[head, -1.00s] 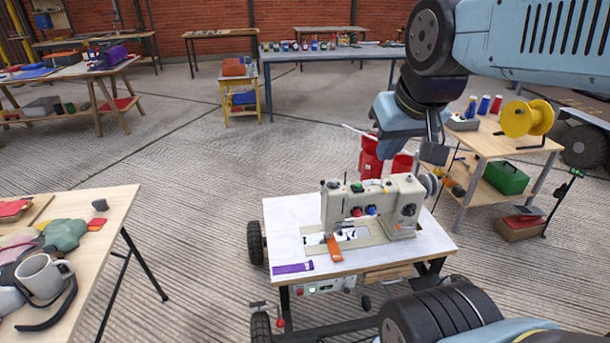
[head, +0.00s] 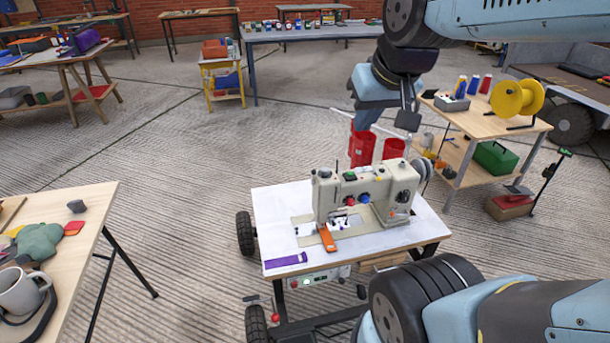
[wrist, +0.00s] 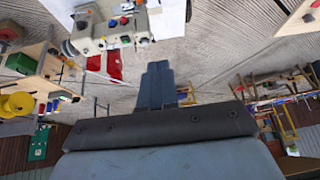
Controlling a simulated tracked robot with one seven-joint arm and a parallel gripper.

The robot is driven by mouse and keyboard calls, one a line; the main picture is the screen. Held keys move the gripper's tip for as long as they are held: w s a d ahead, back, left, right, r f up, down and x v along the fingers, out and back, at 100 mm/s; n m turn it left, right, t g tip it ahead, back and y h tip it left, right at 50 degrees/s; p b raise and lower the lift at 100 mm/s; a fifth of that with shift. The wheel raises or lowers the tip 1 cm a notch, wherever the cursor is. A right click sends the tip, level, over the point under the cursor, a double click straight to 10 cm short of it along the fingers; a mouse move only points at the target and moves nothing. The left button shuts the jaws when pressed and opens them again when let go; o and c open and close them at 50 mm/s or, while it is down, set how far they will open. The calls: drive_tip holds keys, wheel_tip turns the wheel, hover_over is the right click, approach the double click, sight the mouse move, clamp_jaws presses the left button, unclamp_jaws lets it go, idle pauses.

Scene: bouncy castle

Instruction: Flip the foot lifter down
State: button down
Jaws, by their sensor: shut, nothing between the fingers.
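A beige sewing machine (head: 360,195) stands on a white-topped wheeled table (head: 283,210) in the head view. An orange piece (head: 327,238) lies at the front of its bed. The foot lifter itself is too small to tell apart. There the machine (wrist: 108,27) appears upside down at the upper left, away from the fingertips.
A purple strip (head: 285,260) lies on the table's front left. Red bins (head: 361,148) stand behind the table. A wooden cart with a yellow spool (head: 515,97) is at the right. A workbench with a mug (head: 22,291) is at the left. Open floor lies between.

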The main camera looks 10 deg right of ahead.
drive_tip(key=w+a+f+t, duration=0.1)
drive_tip(key=w+a+f, duration=0.4)
drive_tip(key=w+f, duration=0.55)
drive_tip(key=w+a+f, duration=0.5)
drive_tip(key=w+f, duration=0.3)
drive_tip(key=w, duration=0.6)
drive_tip(key=w+d+f+n+t+h, duration=0.1)
drive_tip(key=w+f+n+t+h, duration=0.15)
drive_tip(key=f, duration=0.85)
drive_tip(key=w+f+n+t+h, duration=0.1)
drive_tip(key=f+h, duration=0.3)
drive_tip(key=f, duration=0.6)
drive_tip(key=s+d+f+n+t+h, duration=0.3)
drive_tip(key=s+f+n+t, duration=0.1)
drive_tip(key=n+t, duration=0.3)
drive_tip(key=shift+s+f+h, duration=0.15)
drive_tip(key=shift+f+h, duration=0.2)
drive_tip(key=shift+f, duration=0.35)
drive_tip(key=shift+n, duration=0.25)
drive_tip(key=x, duration=1.4)
drive_tip(key=shift+r, duration=0.1)
